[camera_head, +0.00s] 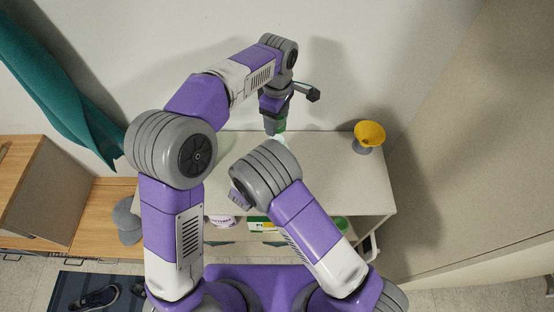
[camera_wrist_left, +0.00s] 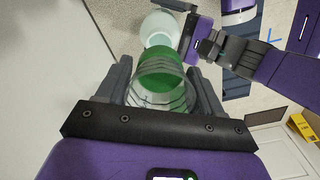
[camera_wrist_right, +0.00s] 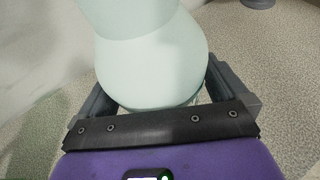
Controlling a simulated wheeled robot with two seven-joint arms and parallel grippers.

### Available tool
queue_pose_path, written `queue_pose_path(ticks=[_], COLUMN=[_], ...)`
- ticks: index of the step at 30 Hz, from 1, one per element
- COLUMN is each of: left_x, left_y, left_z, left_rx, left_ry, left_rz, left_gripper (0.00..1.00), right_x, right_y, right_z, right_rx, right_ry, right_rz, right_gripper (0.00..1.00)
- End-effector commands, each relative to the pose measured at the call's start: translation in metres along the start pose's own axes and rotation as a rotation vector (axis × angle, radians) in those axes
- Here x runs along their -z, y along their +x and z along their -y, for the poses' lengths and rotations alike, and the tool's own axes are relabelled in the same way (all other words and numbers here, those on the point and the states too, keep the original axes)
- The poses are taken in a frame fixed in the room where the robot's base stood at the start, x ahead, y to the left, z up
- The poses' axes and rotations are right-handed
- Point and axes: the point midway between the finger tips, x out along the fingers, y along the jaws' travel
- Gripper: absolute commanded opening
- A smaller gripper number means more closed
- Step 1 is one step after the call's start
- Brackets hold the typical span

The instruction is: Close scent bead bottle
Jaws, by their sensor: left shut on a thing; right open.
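My left gripper (camera_head: 278,128) is above the back of the white shelf top and points down. It is shut on a green, clear-walled ringed piece that looks like the cap (camera_wrist_left: 160,82). Beyond the cap, in the left wrist view, is a pale round thing that looks like the bottle (camera_wrist_left: 160,25). The bottle fills the space between the fingers of my open right gripper (camera_wrist_right: 155,75) in the right wrist view. In the head view my right forearm hides that gripper and most of the bottle. I cannot tell whether cap and bottle touch.
A yellow cup-shaped thing (camera_head: 369,135) stands at the back right of the shelf top (camera_head: 340,190). Boxes and tubs sit on the lower shelf (camera_head: 260,224). A wooden cabinet (camera_head: 50,190) and a teal cloth (camera_head: 55,95) are at left. The right of the top is mostly clear.

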Motion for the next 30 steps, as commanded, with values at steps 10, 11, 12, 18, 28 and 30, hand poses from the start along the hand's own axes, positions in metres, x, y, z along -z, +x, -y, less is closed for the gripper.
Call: queue_pose_path(ticks=[10,11,12,18,28,30], left_x=[0.000,0.000,0.000,0.000,0.000,0.000], left_y=[0.000,0.000,0.000,0.003,0.047,0.050], left_z=[0.000,0.000,0.000,0.000,0.001,0.000], left_rx=[0.000,0.000,0.000,0.001,0.003,0.001], left_ry=[0.000,0.000,0.000,0.000,0.000,-0.001], left_rz=[0.000,0.000,0.000,0.000,0.000,0.000], left_gripper=[0.38,0.38,0.38,0.38,0.38,0.38], right_x=[0.000,0.000,0.000,0.000,0.000,0.000], right_y=[0.000,0.000,0.000,-0.001,-0.001,-0.001], right_z=[0.000,0.000,0.000,0.000,0.000,0.000], right_rx=[0.000,0.000,0.000,0.000,0.000,0.000], right_ry=[0.000,0.000,0.000,0.000,0.000,0.000], right_rz=[0.000,0.000,0.000,0.000,0.001,0.001], right_gripper=[0.60,0.56,0.49,0.33,0.32,0.32])
